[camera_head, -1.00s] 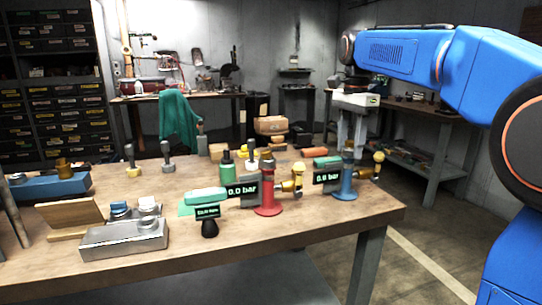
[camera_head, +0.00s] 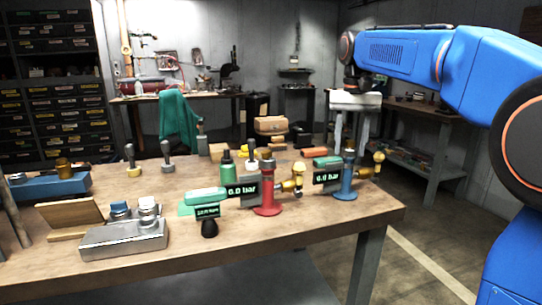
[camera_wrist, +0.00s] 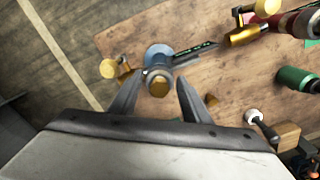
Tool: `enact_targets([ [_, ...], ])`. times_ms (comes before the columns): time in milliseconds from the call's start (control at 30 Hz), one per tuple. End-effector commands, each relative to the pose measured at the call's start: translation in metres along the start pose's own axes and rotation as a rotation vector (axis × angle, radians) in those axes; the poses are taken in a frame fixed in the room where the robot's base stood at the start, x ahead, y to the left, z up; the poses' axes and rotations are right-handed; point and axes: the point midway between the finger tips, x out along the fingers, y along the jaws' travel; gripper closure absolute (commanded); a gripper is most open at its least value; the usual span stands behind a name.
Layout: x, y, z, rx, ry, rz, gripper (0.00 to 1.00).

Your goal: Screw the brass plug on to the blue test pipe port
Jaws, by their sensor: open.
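The blue test pipe port (camera_head: 348,186) stands upright near the right end of the bench, with a brass valve (camera_head: 364,173) on its right side. In the wrist view the port (camera_wrist: 155,54) shows from above, with the brass plug (camera_wrist: 157,84) at its top end. I cannot tell how tightly the plug sits. My gripper (camera_wrist: 160,80) is open, its fingers on either side of the plug and apart from it.
A red port (camera_head: 267,196) with a brass valve stands left of the blue one. Displays (camera_head: 327,178) by both ports read 6.0 bar. A green bottle (camera_head: 228,168) and a metal block (camera_head: 125,238) stand further left. The bench's right edge is close to the blue port.

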Motion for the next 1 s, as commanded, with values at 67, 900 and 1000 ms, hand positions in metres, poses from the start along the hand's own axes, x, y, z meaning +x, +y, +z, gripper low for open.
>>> enact_targets([
  [67,0.0,0.0,0.0,-0.012,0.0,0.0,0.57],
  [900,0.0,0.0,0.0,-0.554,0.0,0.0,0.57],
  [1000,0.0,0.0,0.0,-0.655,0.0,0.0,0.57],
])
